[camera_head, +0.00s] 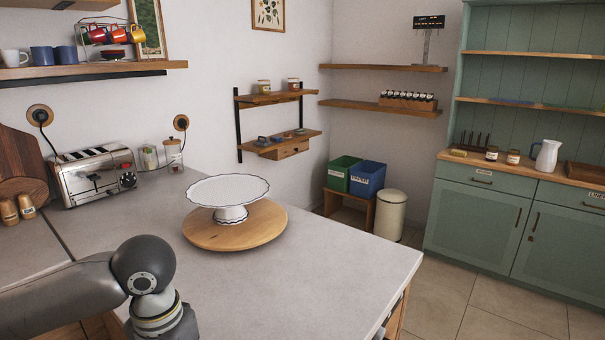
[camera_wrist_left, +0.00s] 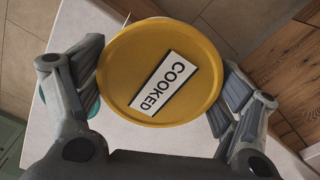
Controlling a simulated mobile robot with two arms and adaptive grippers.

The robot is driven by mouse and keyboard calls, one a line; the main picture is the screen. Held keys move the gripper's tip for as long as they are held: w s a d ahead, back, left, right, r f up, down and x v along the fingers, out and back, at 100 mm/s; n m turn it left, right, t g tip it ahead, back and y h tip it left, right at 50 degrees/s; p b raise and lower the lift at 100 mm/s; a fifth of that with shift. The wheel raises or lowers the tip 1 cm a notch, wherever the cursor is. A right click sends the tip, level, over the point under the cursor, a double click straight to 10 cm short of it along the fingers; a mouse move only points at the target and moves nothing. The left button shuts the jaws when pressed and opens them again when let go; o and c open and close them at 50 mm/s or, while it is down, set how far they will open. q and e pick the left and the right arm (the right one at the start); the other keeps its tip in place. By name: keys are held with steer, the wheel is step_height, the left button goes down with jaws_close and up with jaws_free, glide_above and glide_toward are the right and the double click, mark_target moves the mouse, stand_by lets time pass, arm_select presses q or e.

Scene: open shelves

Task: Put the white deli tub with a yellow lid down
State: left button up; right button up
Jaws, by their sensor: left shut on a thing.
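The white deli tub's yellow lid (camera_wrist_left: 150,42) fills the middle of the left wrist view, with a white label (camera_wrist_left: 163,84) reading COOKED. The lid hides the tub's white body. My left gripper (camera_wrist_left: 161,76) is shut on the tub, one finger on each side of the lid. In the head view my left arm comes in at the lower left, and its gripper and the tub are below the picture's edge. My right gripper is in neither view.
The grey counter (camera_head: 330,256) has free room at its front right. A white cake stand (camera_head: 230,189) stands on a round wooden board (camera_head: 262,227). A toaster (camera_head: 92,176) and a glass jar (camera_head: 173,152) stand at the back left.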

arm_select(q)
steer(key=shift+s+f+n, duration=0.15)
steer(key=shift+f+n, duration=0.05)
steer(key=shift+n, duration=0.7)
steer(key=shift+s+f, duration=0.15)
steer(key=shift+f, duration=0.1)
steer(key=s+f, duration=0.4)
steer(key=shift+f+n, duration=0.3)
steer(key=shift+f, duration=0.1)
